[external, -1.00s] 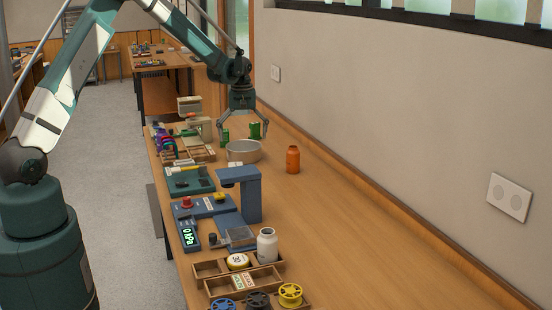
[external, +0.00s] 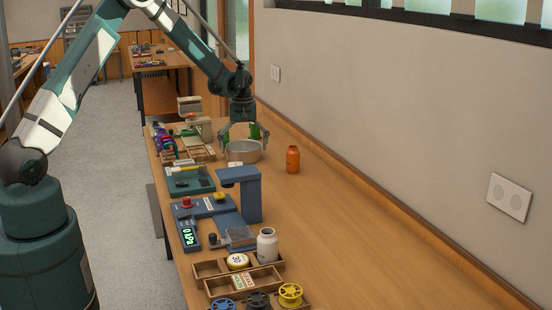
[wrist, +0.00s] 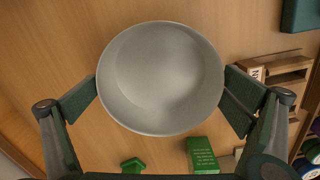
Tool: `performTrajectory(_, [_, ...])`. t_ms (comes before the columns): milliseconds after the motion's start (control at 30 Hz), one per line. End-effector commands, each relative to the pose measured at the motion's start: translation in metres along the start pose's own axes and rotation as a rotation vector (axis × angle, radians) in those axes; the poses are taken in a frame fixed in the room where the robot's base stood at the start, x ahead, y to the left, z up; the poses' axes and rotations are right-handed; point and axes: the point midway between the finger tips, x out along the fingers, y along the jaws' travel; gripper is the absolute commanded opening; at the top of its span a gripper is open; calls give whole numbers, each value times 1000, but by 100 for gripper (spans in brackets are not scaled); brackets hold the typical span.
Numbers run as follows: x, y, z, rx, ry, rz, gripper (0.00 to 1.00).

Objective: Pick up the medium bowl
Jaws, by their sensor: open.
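The medium bowl (external: 243,152) is a round, light grey bowl standing upright on the wooden bench. In the wrist view the bowl (wrist: 160,80) is seen from above, and its inside is empty. My gripper (external: 242,148) is directly above and around it, pointing down. In the wrist view my gripper (wrist: 160,98) is open, with one finger pad on either side of the bowl's rim. The pads are very close to the outer wall; I cannot tell whether they touch it.
An orange bottle (external: 292,160) stands right of the bowl. Green boxes (wrist: 201,155) stand close behind it. A blue stand (external: 250,190) and a teal tray (external: 190,182) are nearer the camera. Wooden trays (external: 195,152) lie left. The bench's right side is mostly clear.

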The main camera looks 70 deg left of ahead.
Motion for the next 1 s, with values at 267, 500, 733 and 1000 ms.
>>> performTrajectory(267, [0,0,0,0,0,0,99])
performTrajectory(500, [0,0,0,0,0,0,75])
performTrajectory(733, [-1,0,0,0,0,0,75])
performTrajectory(1000, [-16,0,0,0,0,0,75])
